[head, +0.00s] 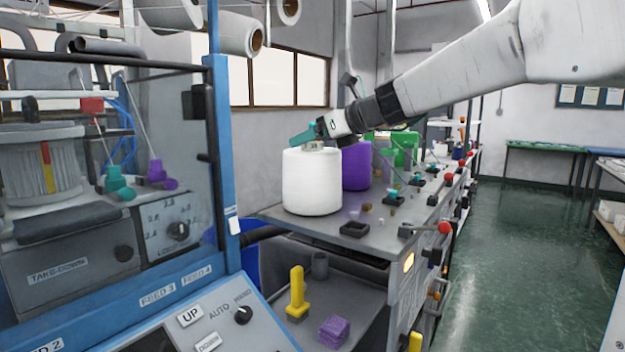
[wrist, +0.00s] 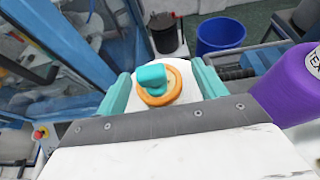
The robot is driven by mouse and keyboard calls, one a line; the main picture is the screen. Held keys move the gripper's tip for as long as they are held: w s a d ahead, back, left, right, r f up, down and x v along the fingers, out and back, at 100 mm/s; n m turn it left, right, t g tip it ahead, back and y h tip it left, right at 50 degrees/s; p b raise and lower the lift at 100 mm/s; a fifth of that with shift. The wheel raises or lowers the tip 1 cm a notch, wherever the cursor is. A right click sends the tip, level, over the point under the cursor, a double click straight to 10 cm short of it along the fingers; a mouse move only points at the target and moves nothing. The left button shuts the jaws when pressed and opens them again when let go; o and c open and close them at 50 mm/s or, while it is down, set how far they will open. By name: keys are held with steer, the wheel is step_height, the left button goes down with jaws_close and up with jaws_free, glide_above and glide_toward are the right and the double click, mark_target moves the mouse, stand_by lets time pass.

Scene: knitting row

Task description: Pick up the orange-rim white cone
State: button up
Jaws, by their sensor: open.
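The white cone (head: 312,184) stands upright on the grey work surface in the head view, left of a purple cone (head: 357,166). Its orange rim (wrist: 157,98) shows in the wrist view, with a teal piece (wrist: 155,78) at its centre. My gripper (head: 308,141) is right over the cone's top in the head view and hides part of it. In the wrist view the teal fingers of my gripper (wrist: 160,82) stand apart, one on each side of the orange rim. I cannot tell whether they touch the cone.
The purple cone (wrist: 285,90) is close on the right in the wrist view. Green cones (head: 404,148) stand further back. A blue-framed machine (head: 222,150) is close on the left. A blue bin (wrist: 220,36) stands below. The green floor aisle (head: 525,230) is clear on the right.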

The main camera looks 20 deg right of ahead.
jaws_close()
steer(key=shift+r, duration=0.1)
step_height(320, 180, up, 10)
stand_by(0.6)
step_height(320, 180, up, 14)
stand_by(1.3)
